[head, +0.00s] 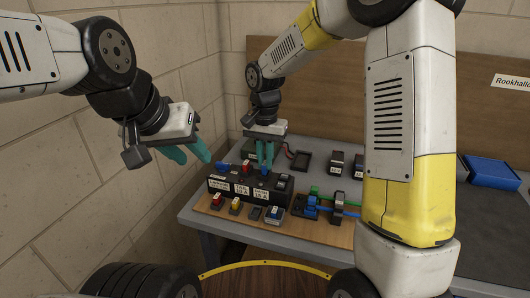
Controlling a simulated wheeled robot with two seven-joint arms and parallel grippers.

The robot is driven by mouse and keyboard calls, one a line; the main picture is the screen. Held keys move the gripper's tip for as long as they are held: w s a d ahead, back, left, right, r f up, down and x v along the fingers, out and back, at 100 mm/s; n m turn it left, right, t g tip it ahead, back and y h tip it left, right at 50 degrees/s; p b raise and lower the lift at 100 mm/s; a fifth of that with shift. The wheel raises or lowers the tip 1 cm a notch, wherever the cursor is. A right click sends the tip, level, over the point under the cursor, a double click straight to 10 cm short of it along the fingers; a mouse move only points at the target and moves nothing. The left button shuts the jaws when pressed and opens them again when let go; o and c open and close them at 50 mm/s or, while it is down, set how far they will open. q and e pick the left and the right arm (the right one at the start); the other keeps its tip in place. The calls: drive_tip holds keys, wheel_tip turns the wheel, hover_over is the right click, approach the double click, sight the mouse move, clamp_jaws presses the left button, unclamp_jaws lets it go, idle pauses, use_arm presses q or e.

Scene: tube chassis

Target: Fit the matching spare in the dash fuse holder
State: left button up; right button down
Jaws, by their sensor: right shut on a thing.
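The black fuse holder block (230,187) stands at the front left of the grey bench, with white labels on its front face; their small print is hard to read. A red fuse (246,168) and a blue piece (222,166) show on its top. My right gripper (264,164) points down over the right part of the block, its teal fingers shut on a small blue fuse (264,172). I cannot tell whether that fuse is seated. My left gripper (187,153) is open and empty, left of the block and above the bench edge.
A wooden strip (285,229) in front carries a red spare (217,200), a yellow spare (236,205), a dark piece (255,213) and a blue-topped spare (274,213). Blue and green clips (311,201) stand right of them. A blue tray (490,171) lies far right; a brick wall is close left.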

drive_tip(key=shift+f, duration=0.55)
drive_tip(key=c, duration=1.7)
unclamp_jaws()
drive_tip(key=shift+c, duration=0.2)
wheel_tip(320, 180, up, 11)
drive_tip(key=s+d+r+n+t+y, duration=0.1)
drive_tip(key=s+d+r+n+t, duration=0.1)
drive_tip(key=s+d, duration=0.5)
drive_tip(key=s+d+r+n+t+y, duration=0.1)
drive_tip(key=s+d+r+n+t, duration=0.1)
drive_tip(key=s+d, duration=0.5)
drive_tip(key=s+r+t, duration=0.1)
drive_tip(key=s+t, duration=0.1)
drive_tip(key=s, duration=0.3)
drive_tip(key=shift+s, duration=0.3)
